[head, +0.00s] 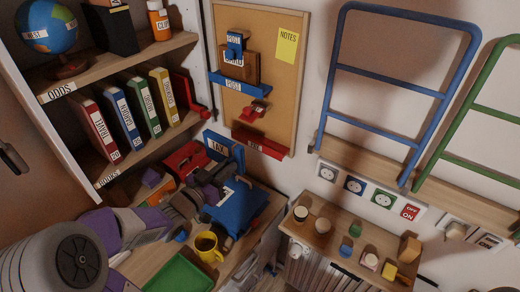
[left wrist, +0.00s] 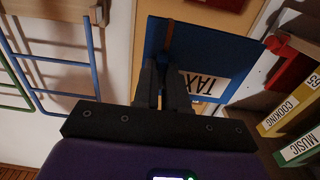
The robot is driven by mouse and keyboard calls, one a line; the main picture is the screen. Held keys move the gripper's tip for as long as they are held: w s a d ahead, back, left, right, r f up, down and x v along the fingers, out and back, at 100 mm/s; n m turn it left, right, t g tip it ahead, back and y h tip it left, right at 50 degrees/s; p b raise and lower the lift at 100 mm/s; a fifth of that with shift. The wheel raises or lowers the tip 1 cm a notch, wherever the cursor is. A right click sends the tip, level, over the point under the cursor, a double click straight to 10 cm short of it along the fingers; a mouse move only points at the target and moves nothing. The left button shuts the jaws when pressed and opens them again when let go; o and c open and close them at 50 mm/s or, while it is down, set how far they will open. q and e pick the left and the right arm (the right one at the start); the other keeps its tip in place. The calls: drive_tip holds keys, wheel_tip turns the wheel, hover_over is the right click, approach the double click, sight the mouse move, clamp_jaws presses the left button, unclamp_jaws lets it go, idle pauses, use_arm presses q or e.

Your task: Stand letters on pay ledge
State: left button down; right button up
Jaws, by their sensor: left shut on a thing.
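My left gripper (left wrist: 165,82) is shut on a blue letter labelled TAX (left wrist: 205,60), whose label reads upside down in the left wrist view. In the head view the TAX letter (head: 222,148) is held above the desk, below and left of the red ledge (head: 259,143) at the bottom of the pinboard. The red ledge's small label is hard to read. A blue ledge labelled POST (head: 238,86) holds a brown piece (head: 240,68) and a small blue piece. A small red piece (head: 253,109) is on the board between the ledges. My right gripper is out of view.
A shelf with several books (head: 125,118) and a red bookend (head: 190,92) stands left of the board. The desk holds a red box (head: 186,160), a blue item (head: 238,207), a yellow mug (head: 207,245) and a green tray (head: 178,275). A blue rail (head: 395,80) stands at right.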

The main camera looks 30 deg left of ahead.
use_arm(q)
drive_tip(key=b, duration=0.2)
hover_over(260, 142)
drive_tip(key=s+d, duration=0.4)
wheel_tip(260, 142, down, 2)
drive_tip(key=f, duration=0.1)
drive_tip(key=shift+s+r, duration=0.1)
drive_tip(key=shift+r, duration=0.25)
drive_tip(key=shift+f+b, duration=0.1)
drive_tip(key=shift+b, duration=0.2)
drive_tip(key=shift+f, duration=0.15)
drive_tip(key=c, duration=1.2)
unclamp_jaws()
